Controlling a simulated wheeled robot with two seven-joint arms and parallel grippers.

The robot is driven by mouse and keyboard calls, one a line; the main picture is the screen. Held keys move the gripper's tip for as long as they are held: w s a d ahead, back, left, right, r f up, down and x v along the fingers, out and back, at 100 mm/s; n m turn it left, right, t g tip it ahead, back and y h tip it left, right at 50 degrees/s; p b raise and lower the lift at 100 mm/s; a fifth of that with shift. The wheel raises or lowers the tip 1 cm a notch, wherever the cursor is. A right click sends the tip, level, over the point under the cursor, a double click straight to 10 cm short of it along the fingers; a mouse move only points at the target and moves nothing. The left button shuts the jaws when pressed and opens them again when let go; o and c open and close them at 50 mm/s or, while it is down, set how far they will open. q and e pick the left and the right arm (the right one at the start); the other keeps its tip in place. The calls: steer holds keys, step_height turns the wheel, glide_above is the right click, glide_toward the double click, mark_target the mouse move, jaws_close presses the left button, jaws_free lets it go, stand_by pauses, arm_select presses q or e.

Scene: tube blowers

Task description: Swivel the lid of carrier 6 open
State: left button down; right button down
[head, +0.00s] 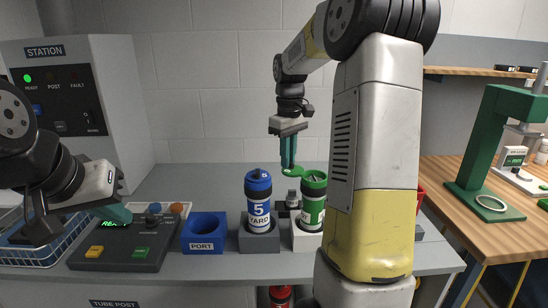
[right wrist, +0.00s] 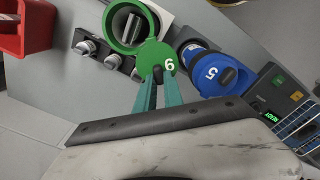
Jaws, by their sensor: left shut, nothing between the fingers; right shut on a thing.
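Carrier 6 (head: 313,197) is a green cylinder standing upright in a white holder, partly behind my right arm. Its round green lid (head: 292,171) is swung out to the left of the carrier. In the right wrist view the lid (right wrist: 157,60), marked 6, lies beside the carrier's round mouth (right wrist: 128,25), which is uncovered and shows something pale inside. My right gripper (head: 288,163) points down, shut on the dark knob of the lid; its fingers (right wrist: 158,78) show there too. My left gripper (head: 117,213) is shut and empty, above the control box.
Blue carrier 5 (head: 258,203) stands upright in a grey holder, close to the left of carrier 6. A blue PORT block (head: 204,232) and the control box (head: 122,248) with buttons are further left. A red bin (right wrist: 24,26) is beyond carrier 6.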

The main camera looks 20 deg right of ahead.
stand_by(0.4)
steer(key=c, duration=1.4)
jaws_free()
steer(key=shift+c, duration=0.2)
step_height(320, 180, up, 7)
steer(key=shift+f, duration=0.1)
steer(key=shift+r, duration=0.5)
